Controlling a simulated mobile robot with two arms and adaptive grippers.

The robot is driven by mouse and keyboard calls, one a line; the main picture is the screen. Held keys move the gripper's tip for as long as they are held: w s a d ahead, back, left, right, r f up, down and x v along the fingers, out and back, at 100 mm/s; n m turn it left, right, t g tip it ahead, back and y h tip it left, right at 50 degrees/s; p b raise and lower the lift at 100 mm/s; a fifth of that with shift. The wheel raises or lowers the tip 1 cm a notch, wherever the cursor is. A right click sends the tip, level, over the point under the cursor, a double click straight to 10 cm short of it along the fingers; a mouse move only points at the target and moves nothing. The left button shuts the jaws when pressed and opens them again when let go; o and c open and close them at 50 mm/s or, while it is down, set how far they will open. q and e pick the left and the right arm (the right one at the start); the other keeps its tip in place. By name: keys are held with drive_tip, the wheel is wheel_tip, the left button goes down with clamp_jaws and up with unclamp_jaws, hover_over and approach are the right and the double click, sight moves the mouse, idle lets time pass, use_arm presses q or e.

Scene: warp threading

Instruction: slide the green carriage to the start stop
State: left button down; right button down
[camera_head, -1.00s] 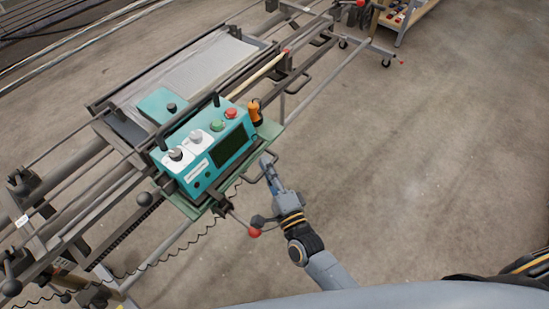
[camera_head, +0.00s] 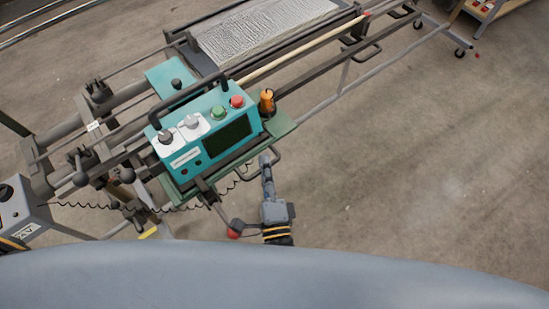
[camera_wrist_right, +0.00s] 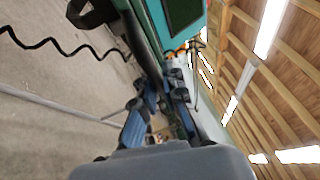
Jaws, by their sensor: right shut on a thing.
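The green carriage (camera_head: 283,126) rides on the long rails and bears a teal control box (camera_head: 206,138) with a black handle, knobs and buttons. My right gripper (camera_head: 266,160) is at the carriage's near right side, shut on its dark bar handle (camera_head: 276,165). In the right wrist view the blue fingers of the gripper (camera_wrist_right: 165,105) close around a dark bar beside the green edge. Dark clamp-like blocks (camera_head: 88,166) stand on the rails left of the carriage; I cannot tell which is the start stop. A gap shows between them and the box. My left gripper is out of view.
A white textured sheet (camera_head: 265,32) lies on the frame behind. An orange-handled tool (camera_head: 267,102) stands on the carriage. A red-ended lever (camera_head: 233,233) sticks out below, close to my right wrist. Floor at right is clear.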

drive_tip(key=shift+s+a+f, duration=0.15)
drive_tip(key=shift+a, duration=0.05)
drive_tip(key=c, duration=1.4)
unclamp_jaws()
drive_tip(key=shift+s+a, duration=0.1)
drive_tip(key=v, duration=1.2)
